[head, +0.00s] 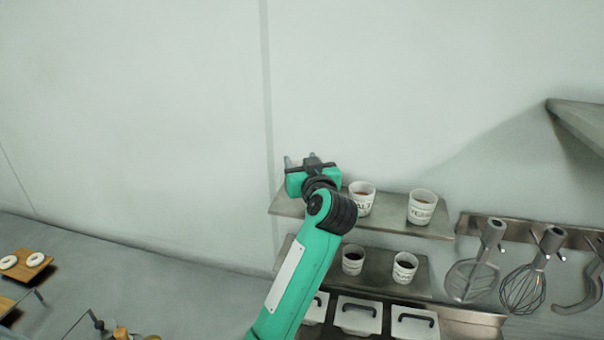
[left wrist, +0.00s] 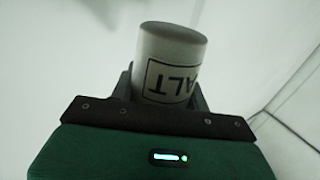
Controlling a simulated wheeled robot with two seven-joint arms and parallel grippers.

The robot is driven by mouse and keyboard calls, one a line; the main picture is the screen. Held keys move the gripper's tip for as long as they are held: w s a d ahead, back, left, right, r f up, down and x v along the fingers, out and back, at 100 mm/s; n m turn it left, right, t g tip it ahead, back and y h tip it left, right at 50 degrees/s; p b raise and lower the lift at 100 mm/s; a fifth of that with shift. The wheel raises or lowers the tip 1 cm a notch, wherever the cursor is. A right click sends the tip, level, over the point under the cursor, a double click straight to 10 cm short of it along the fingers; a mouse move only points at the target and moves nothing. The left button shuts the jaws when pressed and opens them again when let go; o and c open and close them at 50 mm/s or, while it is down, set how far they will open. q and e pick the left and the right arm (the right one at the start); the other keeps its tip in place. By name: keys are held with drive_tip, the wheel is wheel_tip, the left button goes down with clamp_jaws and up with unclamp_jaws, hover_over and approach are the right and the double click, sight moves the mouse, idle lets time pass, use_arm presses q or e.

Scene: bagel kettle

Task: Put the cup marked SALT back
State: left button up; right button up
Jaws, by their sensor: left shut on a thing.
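My left gripper (head: 310,163) is at the left end of the upper wall shelf (head: 399,224). In the left wrist view it is shut on a white cup (left wrist: 172,58). The letters ALT show on its label; the first letter is out of sight. In the head view my gripper mostly hides this cup, and I cannot tell whether it touches the shelf. To the right on the upper shelf stands another white cup (head: 361,201), its label also reading ALT with its start covered. Beyond it is a cup marked YEAST (head: 421,209). My right gripper is not in view.
A lower shelf (head: 378,281) holds two smaller cups (head: 353,262) (head: 405,269) with dark contents. Lidded bins (head: 358,316) stand below. Whisks (head: 525,285) hang at the right, and a metal ledge (head: 580,120) juts out at upper right. The wall above the shelf is clear.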

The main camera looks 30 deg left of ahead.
use_arm(q)
wheel_tip(320, 180, down, 3)
drive_tip(key=shift+w+a+f+p, duration=0.1)
drive_tip(key=shift+w+p, duration=0.05)
drive_tip(key=shift+p, duration=0.3)
drive_tip(key=shift+f, duration=0.4)
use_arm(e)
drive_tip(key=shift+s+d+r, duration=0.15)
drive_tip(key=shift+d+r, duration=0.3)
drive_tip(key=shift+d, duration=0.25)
use_arm(q)
drive_tip(key=shift+f, duration=0.1)
drive_tip(key=o, duration=0.9)
drive_tip(key=shift+o, duration=0.4)
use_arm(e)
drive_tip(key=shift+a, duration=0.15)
